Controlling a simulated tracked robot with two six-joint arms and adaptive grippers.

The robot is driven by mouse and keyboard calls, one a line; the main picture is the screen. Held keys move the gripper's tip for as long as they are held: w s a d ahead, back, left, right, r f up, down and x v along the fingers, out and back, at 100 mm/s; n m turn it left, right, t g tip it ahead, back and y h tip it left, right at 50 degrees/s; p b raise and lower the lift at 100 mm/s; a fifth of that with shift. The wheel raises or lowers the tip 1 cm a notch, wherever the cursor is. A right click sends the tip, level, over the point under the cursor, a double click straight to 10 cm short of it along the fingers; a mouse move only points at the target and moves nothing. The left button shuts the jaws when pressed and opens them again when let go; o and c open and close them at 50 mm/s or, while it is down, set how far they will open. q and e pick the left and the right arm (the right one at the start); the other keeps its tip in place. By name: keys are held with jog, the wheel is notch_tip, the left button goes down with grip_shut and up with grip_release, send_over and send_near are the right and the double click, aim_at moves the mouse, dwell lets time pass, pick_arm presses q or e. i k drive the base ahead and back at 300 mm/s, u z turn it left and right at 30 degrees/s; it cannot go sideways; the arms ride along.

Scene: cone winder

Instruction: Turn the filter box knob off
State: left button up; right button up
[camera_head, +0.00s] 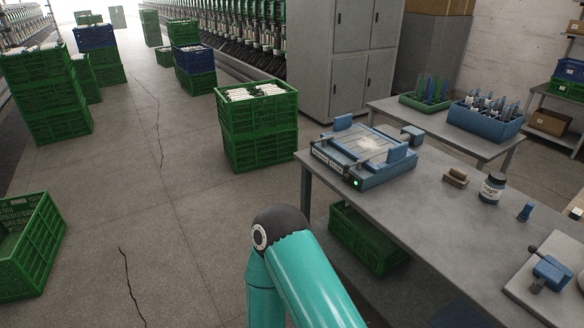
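A low blue-framed box (390,178) stands on the grey workbench and appears to be the filter box. Pale fluff lies on its grey top, and upright blue plates stand at its edges. A small green light (356,182) glows at its front corner, beside a dark round part that may be the knob (347,177). The part is too small to tell how it is turned. Neither gripper is in view.
A green crate (368,238) sits under the bench. Stacked green crates (259,124) stand to its left. Open floor lies left of centre.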

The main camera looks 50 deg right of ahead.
aim_at(346, 178)
jog(key=z, duration=0.1)
jog(key=i, duration=1.35)
jog(key=z, duration=1.15)
jog(key=i, duration=0.8)
jog(key=z, duration=0.55)
jog(key=k, duration=0.9)
jog(key=z, duration=0.2)
jog(key=i, duration=0.9)
jog(key=u, duration=0.1)
